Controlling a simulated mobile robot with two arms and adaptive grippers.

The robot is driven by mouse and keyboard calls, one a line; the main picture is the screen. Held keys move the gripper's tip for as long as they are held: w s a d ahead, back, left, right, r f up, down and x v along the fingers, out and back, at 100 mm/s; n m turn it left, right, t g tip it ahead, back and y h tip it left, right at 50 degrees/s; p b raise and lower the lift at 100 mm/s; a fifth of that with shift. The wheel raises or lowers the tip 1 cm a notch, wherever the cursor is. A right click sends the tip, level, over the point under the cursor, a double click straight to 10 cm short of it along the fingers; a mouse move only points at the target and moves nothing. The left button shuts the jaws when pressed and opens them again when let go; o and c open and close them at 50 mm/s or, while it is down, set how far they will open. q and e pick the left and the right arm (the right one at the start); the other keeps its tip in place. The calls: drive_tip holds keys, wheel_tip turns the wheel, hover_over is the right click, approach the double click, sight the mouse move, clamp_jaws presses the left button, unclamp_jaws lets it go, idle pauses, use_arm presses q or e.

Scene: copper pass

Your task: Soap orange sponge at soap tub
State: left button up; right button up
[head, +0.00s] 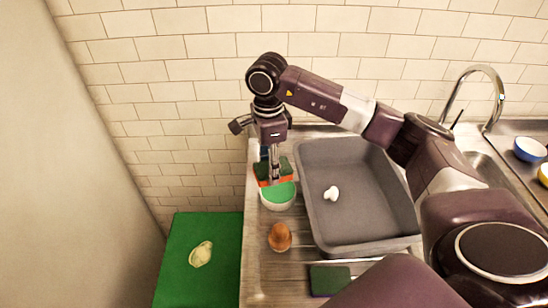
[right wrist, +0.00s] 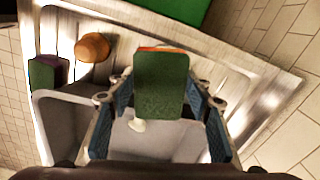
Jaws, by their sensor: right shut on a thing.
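The orange sponge (head: 262,181) has an orange body and a dark green scouring face. My right gripper (head: 273,177) is shut on it and points down, holding it over the soap tub. In the right wrist view the sponge (right wrist: 162,88) sits between the fingers, green face to the camera, with a thin orange edge showing. The soap tub (head: 278,203) is a small white bowl with bright green soap, on the steel counter left of the basin. The sponge covers its back part; whether it touches the soap I cannot tell. My left gripper is in neither view.
A grey basin (head: 350,244) with a small white object (head: 331,193) inside stands right of the tub. A brown rounded object (head: 279,237) and a green and purple sponge (head: 329,280) lie nearer. A green surface (head: 190,285) is at left. A tap (head: 499,95) rises behind.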

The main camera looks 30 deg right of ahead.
sight(275, 190)
drive_tip(key=shift+w+d+f+m, duration=0.15)
drive_tip(key=shift+d+m, duration=0.3)
drive_tip(key=shift+m, duration=0.15)
drive_tip(key=shift+w+d+f+m, duration=0.1)
drive_tip(key=shift+w+d+m, duration=0.05)
drive_tip(key=shift+d+m, duration=0.4)
drive_tip(key=shift+d+f+m, duration=0.1)
drive_tip(key=shift+f+m, duration=0.1)
drive_tip(key=shift+m, duration=0.05)
drive_tip(key=shift+f+b, duration=0.6)
drive_tip(key=shift+f, duration=0.45)
drive_tip(key=shift+f+b, duration=0.95)
drive_tip(key=shift+f, duration=0.9)
drive_tip(key=shift+f+b, duration=0.6)
drive_tip(key=shift+r+p, duration=2.05)
drive_tip(key=shift+r, duration=1.55)
